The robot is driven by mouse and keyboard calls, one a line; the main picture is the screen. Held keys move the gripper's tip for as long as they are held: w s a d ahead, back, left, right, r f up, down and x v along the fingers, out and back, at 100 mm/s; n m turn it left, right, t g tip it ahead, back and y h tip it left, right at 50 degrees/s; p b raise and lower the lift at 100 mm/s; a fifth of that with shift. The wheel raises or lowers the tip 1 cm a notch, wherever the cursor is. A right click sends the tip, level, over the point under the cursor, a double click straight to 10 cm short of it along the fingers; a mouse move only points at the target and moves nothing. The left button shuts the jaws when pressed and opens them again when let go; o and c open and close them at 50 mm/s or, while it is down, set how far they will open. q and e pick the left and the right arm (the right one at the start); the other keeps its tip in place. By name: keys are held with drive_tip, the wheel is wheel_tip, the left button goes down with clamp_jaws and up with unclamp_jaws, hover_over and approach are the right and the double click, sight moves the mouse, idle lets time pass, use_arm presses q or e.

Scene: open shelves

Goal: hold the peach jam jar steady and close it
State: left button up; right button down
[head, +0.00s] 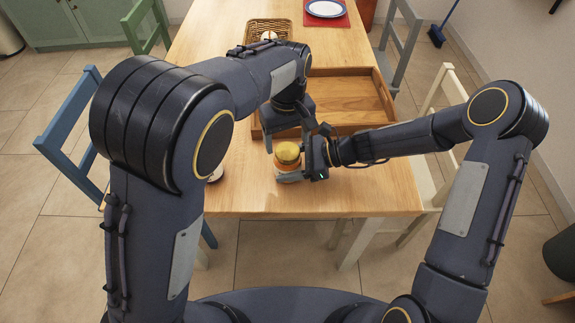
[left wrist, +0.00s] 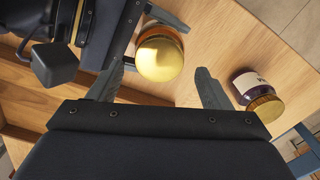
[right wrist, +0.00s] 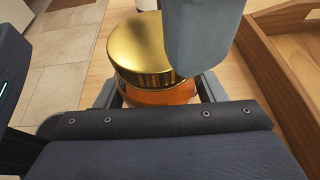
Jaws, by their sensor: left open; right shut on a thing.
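The peach jam jar (head: 285,170) stands upright near the table's front edge, with orange contents and a gold lid (head: 287,152) on top. In the right wrist view the gold lid (right wrist: 141,48) sits over the orange jar (right wrist: 158,92). My right gripper (head: 290,178) is shut on the jar's body from the right. My left gripper (head: 291,140) is open above the jar. In the left wrist view its fingers (left wrist: 160,88) are spread either side of the lid (left wrist: 159,60), apart from it. I cannot tell how tightly the lid sits.
A second jar with dark contents and a gold lid (left wrist: 258,96) stands beside the peach jar, mostly hidden behind my left arm in the head view. A wooden tray (head: 345,72) lies behind the grippers. A wicker basket (head: 254,28) and a plate (head: 325,8) on a red mat are farther back.

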use_arm(q)
drive_tip(key=shift+f, duration=1.3)
drive_tip(key=shift+c, duration=0.4)
drive_tip(key=c, duration=0.9)
drive_tip(key=m, duration=0.8)
drive_tip(key=o, duration=1.1)
drive_tip(key=shift+o, duration=0.2)
wheel_tip(320, 180, up, 12)
